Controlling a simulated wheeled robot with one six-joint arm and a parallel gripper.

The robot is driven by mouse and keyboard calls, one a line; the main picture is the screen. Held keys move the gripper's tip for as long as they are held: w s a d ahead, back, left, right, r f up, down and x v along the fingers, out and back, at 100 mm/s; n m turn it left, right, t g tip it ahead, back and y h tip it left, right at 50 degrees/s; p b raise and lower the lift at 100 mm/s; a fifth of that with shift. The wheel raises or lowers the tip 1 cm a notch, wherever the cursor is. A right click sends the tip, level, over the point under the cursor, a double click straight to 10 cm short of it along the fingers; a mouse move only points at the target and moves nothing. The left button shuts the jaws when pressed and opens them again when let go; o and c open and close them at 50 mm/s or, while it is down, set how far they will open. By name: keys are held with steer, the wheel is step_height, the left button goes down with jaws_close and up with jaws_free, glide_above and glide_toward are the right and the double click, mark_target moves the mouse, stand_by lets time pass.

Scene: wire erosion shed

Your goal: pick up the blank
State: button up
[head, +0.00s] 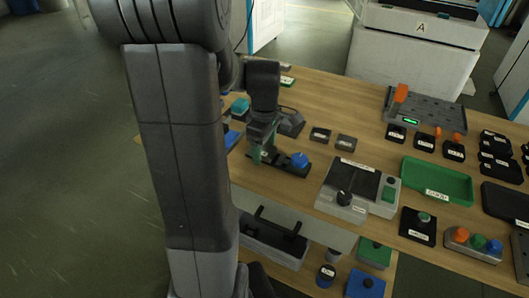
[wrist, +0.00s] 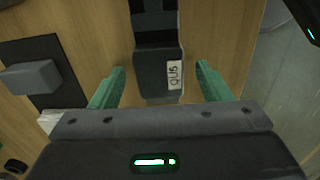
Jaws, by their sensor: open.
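My gripper (head: 259,154) is low over the wooden table in the head view, beside a dark base with a blue knob (head: 299,160). In the wrist view my gripper (wrist: 160,68) is open, with its two green fingers apart. A dark grey labelled block (wrist: 158,88) lies between and beyond the fingers, with a gap on each side. Its label is partly readable. I cannot tell for sure which thing is the blank; nothing is held. My arm hides part of the table in the head view.
A grey block (wrist: 32,77) on a black plate lies left in the wrist view. In the head view, two small dark labelled pieces (head: 320,134), a grey control box (head: 343,198) and a green tray (head: 438,178) stand right of my gripper. A lower shelf holds more items.

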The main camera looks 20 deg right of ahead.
steer(key=c, duration=1.3)
steer(key=shift+c, duration=0.5)
steer(key=shift+r, duration=0.1)
